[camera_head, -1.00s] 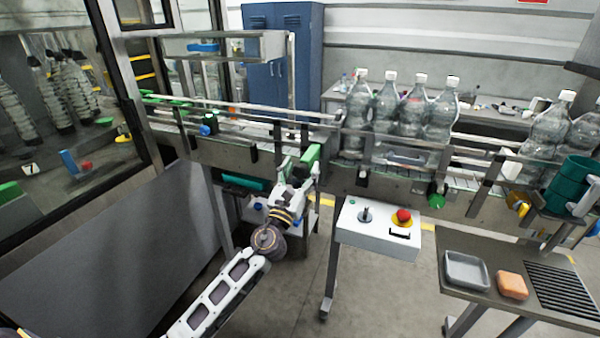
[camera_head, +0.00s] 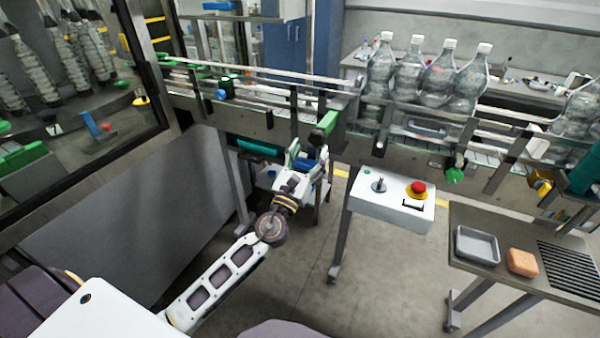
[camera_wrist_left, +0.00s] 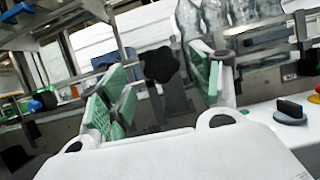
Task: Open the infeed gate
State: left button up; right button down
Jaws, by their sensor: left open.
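I cannot clearly pick out the infeed gate. A black lobed knob (camera_wrist_left: 160,65) shows in the left wrist view in front of grey metal parts of the conveyor (camera_head: 242,117). My left gripper (camera_head: 311,139) is in front of the conveyor's near side, left of the group of bottles (camera_head: 437,78). Its green-padded fingers are spread and empty in the left wrist view (camera_wrist_left: 158,82). The knob appears between them, beyond the tips, with no visible contact. In the head view the gripper hides this part of the conveyor. My right gripper is not in view.
A white control box (camera_head: 392,200) with a red button (camera_head: 418,188) stands right of the gripper. A side table (camera_head: 505,285) holds a grey tray (camera_head: 477,258) and an orange block (camera_head: 522,262). A glazed machine stands at the left. Open floor shows below.

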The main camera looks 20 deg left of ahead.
pick_arm(q)
jog(key=v, duration=0.6)
dwell(0.3)
dwell(0.7)
